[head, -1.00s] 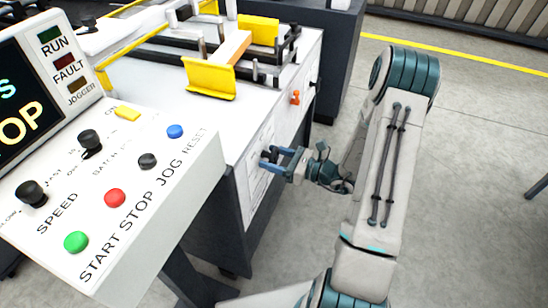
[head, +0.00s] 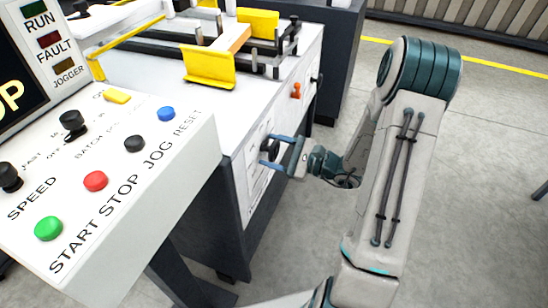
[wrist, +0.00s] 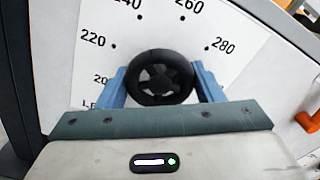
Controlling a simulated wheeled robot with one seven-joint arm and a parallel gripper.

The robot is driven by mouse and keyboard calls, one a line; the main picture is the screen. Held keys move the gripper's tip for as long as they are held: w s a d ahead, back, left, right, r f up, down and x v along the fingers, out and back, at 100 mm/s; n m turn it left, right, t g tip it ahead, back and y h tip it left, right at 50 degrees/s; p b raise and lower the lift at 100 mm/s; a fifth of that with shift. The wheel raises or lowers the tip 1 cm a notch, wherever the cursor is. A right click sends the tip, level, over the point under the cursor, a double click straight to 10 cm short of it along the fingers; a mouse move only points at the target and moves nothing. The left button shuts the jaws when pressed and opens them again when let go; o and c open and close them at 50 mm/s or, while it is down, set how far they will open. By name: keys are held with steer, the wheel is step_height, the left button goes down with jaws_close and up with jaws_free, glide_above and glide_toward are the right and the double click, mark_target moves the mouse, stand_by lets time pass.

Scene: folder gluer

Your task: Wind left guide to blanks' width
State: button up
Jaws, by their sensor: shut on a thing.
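A black handwheel (wrist: 160,60) with a spoked hub stands on the machine's side panel, in front of a white dial plate (wrist: 75,68) marked 220, 240, 260 and 280. My gripper (wrist: 160,85) is shut on the handwheel, one blue finger on each side of its rim. In the head view my gripper (head: 272,146) reaches the panel from the right, and the wheel is mostly hidden. A yellow guide plate (head: 209,69) stands on the machine top near an orange-brown piece (head: 232,40). I cannot tell which guide the wheel drives.
An orange knob (head: 296,90) sits on the same panel, to the right of the wheel. The control panel (head: 130,190) with its buttons juts out at the left. Open grey floor (head: 480,200) lies to the right.

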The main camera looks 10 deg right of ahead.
steer(key=n+b, duration=0.4)
steer(key=b, duration=0.1)
steer(key=n+b, duration=0.2)
steer(key=shift+f, duration=0.3)
steer(key=n+b, duration=0.3)
steer(key=b, duration=0.1)
steer(key=shift+r, duration=0.1)
steer(key=shift+r+n+b, duration=0.15)
steer(key=shift+n+b, duration=0.55)
steer(key=shift+b, duration=0.1)
steer(key=shift+r, duration=0.1)
steer(key=o, duration=1)
steer(key=shift+c, duration=0.2)
steer(key=shift+d, duration=0.15)
steer(key=p+v, duration=0.2)
steer(key=v, duration=1.1)
steer(key=shift+s+d+p, duration=0.2)
steer(key=shift+d+p, duration=0.1)
